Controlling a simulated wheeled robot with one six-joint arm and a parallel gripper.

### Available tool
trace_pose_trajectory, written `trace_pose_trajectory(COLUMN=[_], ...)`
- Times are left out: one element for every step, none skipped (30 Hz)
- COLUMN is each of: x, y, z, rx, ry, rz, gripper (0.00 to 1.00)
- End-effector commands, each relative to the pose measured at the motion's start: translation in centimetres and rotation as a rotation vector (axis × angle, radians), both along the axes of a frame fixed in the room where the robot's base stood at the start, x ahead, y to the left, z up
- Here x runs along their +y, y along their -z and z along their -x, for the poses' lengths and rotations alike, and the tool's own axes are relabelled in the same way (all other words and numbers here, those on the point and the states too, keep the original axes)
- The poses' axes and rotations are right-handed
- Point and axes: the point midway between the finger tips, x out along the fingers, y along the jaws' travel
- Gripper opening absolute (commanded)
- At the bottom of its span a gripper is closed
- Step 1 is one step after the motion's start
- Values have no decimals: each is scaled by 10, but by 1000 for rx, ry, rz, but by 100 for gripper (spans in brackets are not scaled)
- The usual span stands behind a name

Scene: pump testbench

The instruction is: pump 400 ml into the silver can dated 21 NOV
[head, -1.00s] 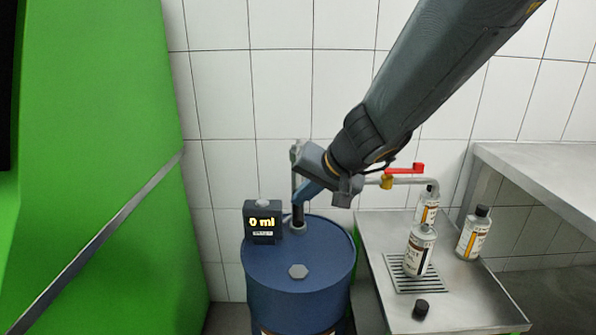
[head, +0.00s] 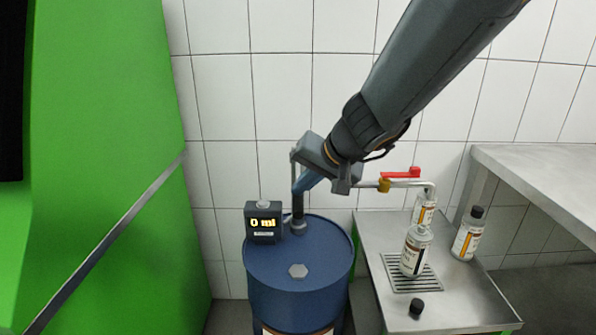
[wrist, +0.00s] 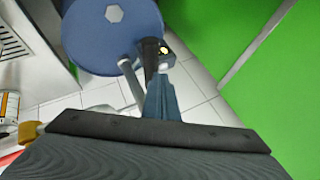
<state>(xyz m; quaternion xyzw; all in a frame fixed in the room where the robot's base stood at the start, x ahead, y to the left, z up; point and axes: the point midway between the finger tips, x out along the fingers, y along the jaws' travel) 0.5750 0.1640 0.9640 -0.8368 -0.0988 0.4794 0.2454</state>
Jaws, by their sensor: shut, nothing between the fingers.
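The blue drum (head: 275,262) carries a hand pump (head: 298,222) with a pale upright bar beside it. The meter (head: 263,222) on the drum reads 0 ml. An uncapped silver can (head: 416,254) stands on the drip grate near the spout (head: 432,188). A second can (head: 424,208) stands behind it, and a third can (head: 468,238) with a dark cap is to the right. Their dates are too small to read. My gripper (head: 299,190) is shut and empty, just above the pump. In the wrist view its blue fingers (wrist: 160,98) partly cover the pump.
The steel bench (head: 462,312) holds the grate and a loose black cap (head: 417,306). A red valve handle (head: 401,173) sits on the outlet pipe. A green panel (head: 95,170) stands on the left, a raised steel shelf (head: 535,165) on the right.

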Motion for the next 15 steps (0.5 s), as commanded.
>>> trace_pose_trajectory(x=[0, 0, 0, 0, 0, 0, 0, 0, 0, 0, 0, 0, 0, 0, 0], y=[-5, -6, -8, -10, -12, -14, -15, -17, -19, -20, -22, -24, -26, -27, -30], z=[0, 0, -1, -1, -1, -1, -1, -1, -2, -2, -2, -2, -2, -3, -3], rx=[-1, -1, -1, -1, 0, 0, 0, 0, 0, 0, 0, 0, 0, 0, 0], ry=[1, 1, 1, 1, 1, 1, 1, 1, 0, 0, 0, 0, 0, 0, 0], rz=[0, 0, 0, 0, 0, 0, 0, 0, 1, 1, 1, 1, 1, 1, 0], gripper=[0, 0, 0, 0, 0, 0, 0, 0, 0, 0, 0, 0, 0, 0, 0])
